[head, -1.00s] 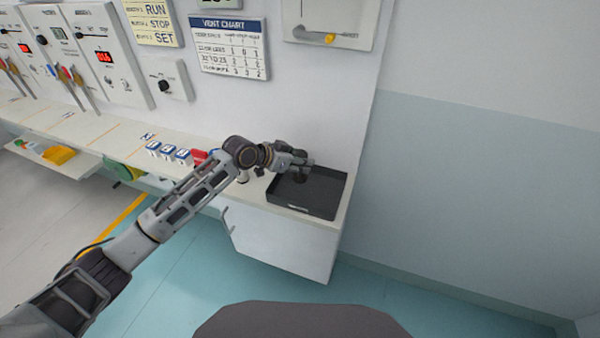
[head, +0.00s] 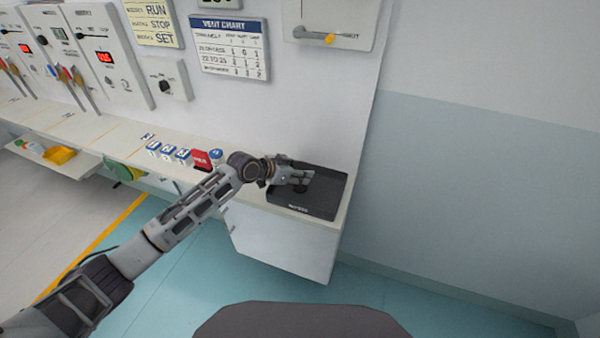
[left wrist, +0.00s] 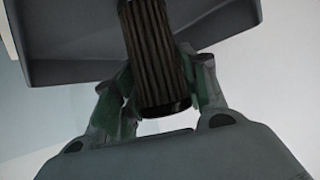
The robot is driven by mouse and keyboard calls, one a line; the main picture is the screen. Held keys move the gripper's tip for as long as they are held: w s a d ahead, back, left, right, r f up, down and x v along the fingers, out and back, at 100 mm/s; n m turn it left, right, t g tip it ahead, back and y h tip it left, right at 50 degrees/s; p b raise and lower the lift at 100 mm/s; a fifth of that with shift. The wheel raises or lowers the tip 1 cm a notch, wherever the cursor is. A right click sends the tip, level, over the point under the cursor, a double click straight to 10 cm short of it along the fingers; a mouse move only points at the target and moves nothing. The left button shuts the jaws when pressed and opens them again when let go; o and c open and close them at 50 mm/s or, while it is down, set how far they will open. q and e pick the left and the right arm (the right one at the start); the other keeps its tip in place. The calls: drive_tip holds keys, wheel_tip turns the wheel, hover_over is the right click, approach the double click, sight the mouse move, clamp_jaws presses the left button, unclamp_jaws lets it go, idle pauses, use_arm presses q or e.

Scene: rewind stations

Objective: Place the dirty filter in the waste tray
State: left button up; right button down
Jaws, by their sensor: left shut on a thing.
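The dirty filter (left wrist: 155,55) is a dark brown, ribbed cylinder in the left wrist view. My left gripper (head: 303,178) is shut on it; its two fingers (left wrist: 158,92) press the filter from both sides. In the head view the filter is mostly hidden by the gripper, with a dark bit under the fingers. The black waste tray (head: 330,193) sits at the right end of the counter, and the gripper is over its left part. The tray also shows behind the filter in the left wrist view (left wrist: 75,60). I cannot tell whether the filter touches the tray floor. My right gripper is out of view.
A red block (head: 202,160) and several small blue-and-white labelled blocks (head: 168,152) stand on the counter left of the tray. A vent chart (head: 230,47) hangs on the wall above. The wall right of the counter is bare.

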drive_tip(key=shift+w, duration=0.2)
use_arm(q)
drive_tip(key=shift+f, duration=0.1)
drive_tip(key=o, duration=0.8)
drive_tip(key=shift+o, duration=1.4)
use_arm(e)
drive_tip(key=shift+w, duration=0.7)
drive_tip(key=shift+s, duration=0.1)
